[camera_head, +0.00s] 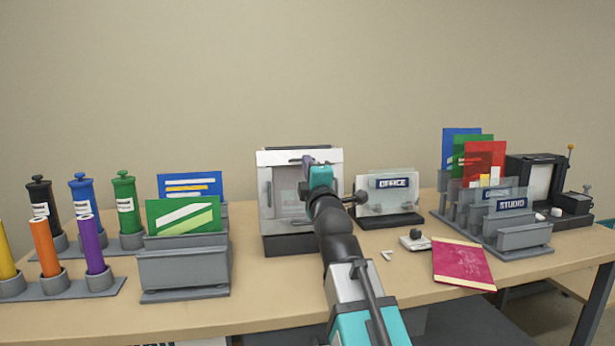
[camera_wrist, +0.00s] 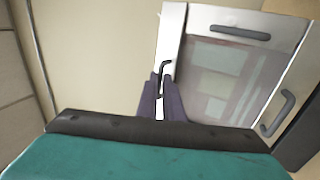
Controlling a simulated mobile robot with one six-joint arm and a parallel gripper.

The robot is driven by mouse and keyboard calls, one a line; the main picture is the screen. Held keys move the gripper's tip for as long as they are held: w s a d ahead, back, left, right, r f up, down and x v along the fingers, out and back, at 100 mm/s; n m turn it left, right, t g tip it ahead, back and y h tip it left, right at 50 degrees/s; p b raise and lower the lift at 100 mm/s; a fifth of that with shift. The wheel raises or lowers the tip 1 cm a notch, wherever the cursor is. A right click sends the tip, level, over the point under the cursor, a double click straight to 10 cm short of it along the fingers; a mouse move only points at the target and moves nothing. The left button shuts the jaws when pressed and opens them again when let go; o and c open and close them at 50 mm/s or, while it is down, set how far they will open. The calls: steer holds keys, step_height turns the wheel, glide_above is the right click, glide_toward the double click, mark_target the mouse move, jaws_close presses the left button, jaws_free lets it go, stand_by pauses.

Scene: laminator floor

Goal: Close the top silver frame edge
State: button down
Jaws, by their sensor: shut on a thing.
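The poster frame (camera_head: 285,205) stands upright on a dark base at the middle of the table, with silver edges around a clear panel. Its top silver edge (camera_head: 270,158) is a bright strip; in the wrist view a strip with a black handle (camera_wrist: 166,66) seems to be this same edge. My gripper (camera_head: 308,162) is in front of the frame's upper right part. Its dark fingers (camera_wrist: 162,95) are shut on that handle and partly hide it. Other edges bear black handles too (camera_wrist: 240,32). Whether the top edge lies flat is unclear.
The OFFICE sign stand (camera_head: 400,205) is close on the right. A grey holder (camera_head: 185,270) with blue and green cards stands left. A magenta booklet (camera_head: 462,264) and a small white-and-black item (camera_head: 415,241) lie front right. The table between holder and frame is bare.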

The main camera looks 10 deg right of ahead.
steer(key=shift+w+f+t+b, duration=0.2)
steer(key=shift+f+t+b, duration=0.3)
steer(key=shift+b, duration=1.75)
steer(key=shift+r+t+b, duration=0.1)
steer(key=shift+t+b, duration=0.2)
steer(key=shift+b, duration=0.95)
steer(key=c, duration=1.9)
jaws_free()
steer(key=shift+s, duration=0.1)
steer(key=b+v, duration=0.9)
steer(key=v, duration=0.4)
steer(key=shift+s+b, duration=0.2)
steer(key=shift+b, duration=0.2)
